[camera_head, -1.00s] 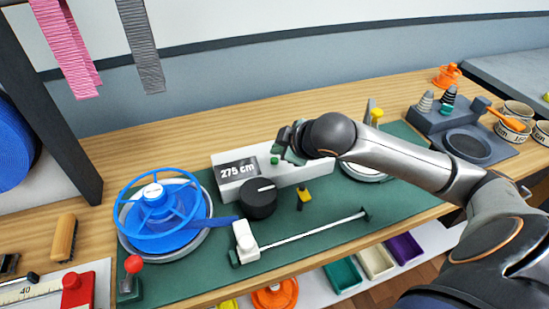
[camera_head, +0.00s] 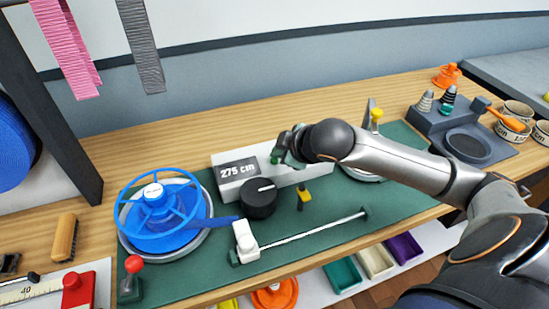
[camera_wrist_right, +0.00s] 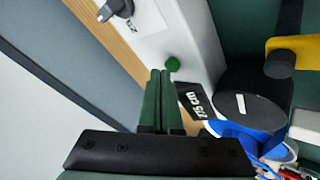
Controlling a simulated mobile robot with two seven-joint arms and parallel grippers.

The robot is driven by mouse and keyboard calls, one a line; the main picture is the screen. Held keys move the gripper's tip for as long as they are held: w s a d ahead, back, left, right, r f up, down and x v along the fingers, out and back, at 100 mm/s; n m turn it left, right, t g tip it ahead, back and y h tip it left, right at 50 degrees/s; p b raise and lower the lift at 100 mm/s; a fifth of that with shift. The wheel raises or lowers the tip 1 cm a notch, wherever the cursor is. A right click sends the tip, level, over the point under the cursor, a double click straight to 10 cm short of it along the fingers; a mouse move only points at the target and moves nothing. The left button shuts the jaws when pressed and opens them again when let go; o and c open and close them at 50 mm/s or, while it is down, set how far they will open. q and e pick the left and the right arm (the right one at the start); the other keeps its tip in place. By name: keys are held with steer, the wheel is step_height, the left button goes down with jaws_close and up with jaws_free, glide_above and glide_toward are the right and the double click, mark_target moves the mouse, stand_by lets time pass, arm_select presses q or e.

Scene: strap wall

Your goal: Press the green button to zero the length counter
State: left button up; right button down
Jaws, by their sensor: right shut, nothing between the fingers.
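The green button (camera_wrist_right: 172,64) stands out from the face of the white counter box (camera_head: 222,183), to the right of its display in the head view. The display (camera_head: 238,171) reads 275 cm. My right gripper (camera_wrist_right: 160,74) is shut and empty, its two green fingers side by side. Its tips are right by the button in the wrist view; I cannot tell whether they touch it. In the head view the right gripper (camera_head: 281,158) largely covers the button. My left gripper is not in view.
A black knob (camera_head: 258,199) stands in front of the counter box, with a yellow-tipped part (camera_head: 304,193) to its right. A blue reel (camera_head: 160,213) is at the left on the green mat (camera_head: 200,270). A white clamp (camera_head: 245,238) sits at the front.

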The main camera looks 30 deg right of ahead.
steer(key=shift+f, duration=0.45)
stand_by(0.5)
steer(key=shift+r, duration=0.1)
steer(key=shift+r+p, duration=0.85)
steer(key=shift+p, duration=0.3)
step_height(320, 180, up, 5)
steer(key=p, duration=0.6)
stand_by(0.5)
